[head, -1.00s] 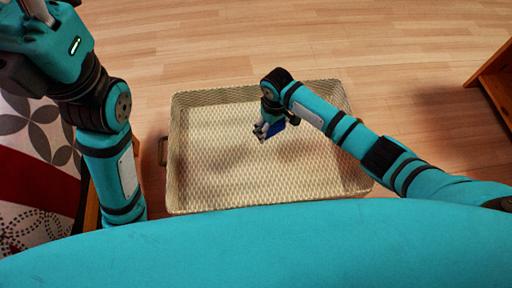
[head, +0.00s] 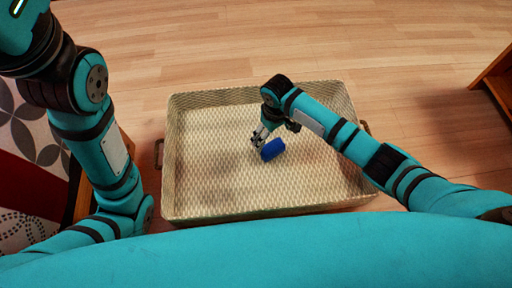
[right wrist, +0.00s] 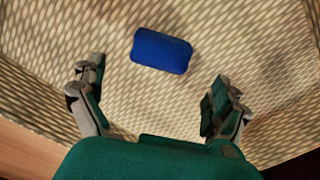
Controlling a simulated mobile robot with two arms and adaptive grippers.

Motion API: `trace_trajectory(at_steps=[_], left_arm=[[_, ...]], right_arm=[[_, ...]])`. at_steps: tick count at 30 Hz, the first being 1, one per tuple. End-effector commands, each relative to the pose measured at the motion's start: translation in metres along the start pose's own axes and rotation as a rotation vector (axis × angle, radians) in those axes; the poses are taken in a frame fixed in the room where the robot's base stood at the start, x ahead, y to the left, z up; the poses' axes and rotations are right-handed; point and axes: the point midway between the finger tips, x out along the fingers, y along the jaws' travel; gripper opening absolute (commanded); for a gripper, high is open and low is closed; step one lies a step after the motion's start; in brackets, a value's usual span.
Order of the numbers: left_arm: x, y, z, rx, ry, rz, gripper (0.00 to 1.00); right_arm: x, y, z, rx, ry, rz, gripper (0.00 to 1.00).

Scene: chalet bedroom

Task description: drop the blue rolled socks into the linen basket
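The blue rolled socks (head: 272,149) are a small blue roll, seen over the inside of the linen basket (head: 215,208), a wide beige woven basket with side handles. In the right wrist view the socks (right wrist: 161,51) show whole, beyond the fingertips and apart from them, against the weave. I cannot tell whether they rest on the basket floor or are in the air. My right gripper (head: 259,138) is over the basket; its fingers (right wrist: 155,88) are spread with nothing between them. My left arm is at the left, its gripper out of frame.
A patterned bed cover (head: 38,135) and wooden bed frame lie at the left, beside my left arm. A wooden furniture piece (head: 494,80) stands at the right edge. The wood floor (head: 300,40) behind the basket is clear.

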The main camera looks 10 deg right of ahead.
Motion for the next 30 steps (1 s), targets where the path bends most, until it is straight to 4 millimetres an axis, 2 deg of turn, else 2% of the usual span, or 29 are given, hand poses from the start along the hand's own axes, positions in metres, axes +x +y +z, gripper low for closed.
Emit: trace_trajectory(at_steps=[5, 8, 21, 24, 30], left_arm=[[-0.001, 0.0, 0.0, 0.0, -0.001, 0.0, 0.4], [-0.001, 0.0, 0.0, 0.0, -0.001, 0.0, 0.4], [-0.001, 0.0, 0.0, 0.0, -0.001, 0.0, 0.4], [-0.001, 0.0, 0.0, 0.0, -0.001, 0.0, 0.4], [-0.001, 0.0, 0.0, 0.0, -0.001, 0.0, 0.4]], right_arm=[[-0.001, 0.0, 0.0, 0.0, 0.0, 0.0, 1.0], [-0.009, 0.0, -0.001, 0.0, 0.003, 0.0, 1.0], [-0.095, 0.0, -0.001, -0.001, 0.004, 0.001, 1.0], [-0.109, 0.0, -0.001, 0.0, 0.002, 0.0, 1.0], [-0.12, 0.0, 0.0, 0.0, -0.001, 0.001, 1.0]])
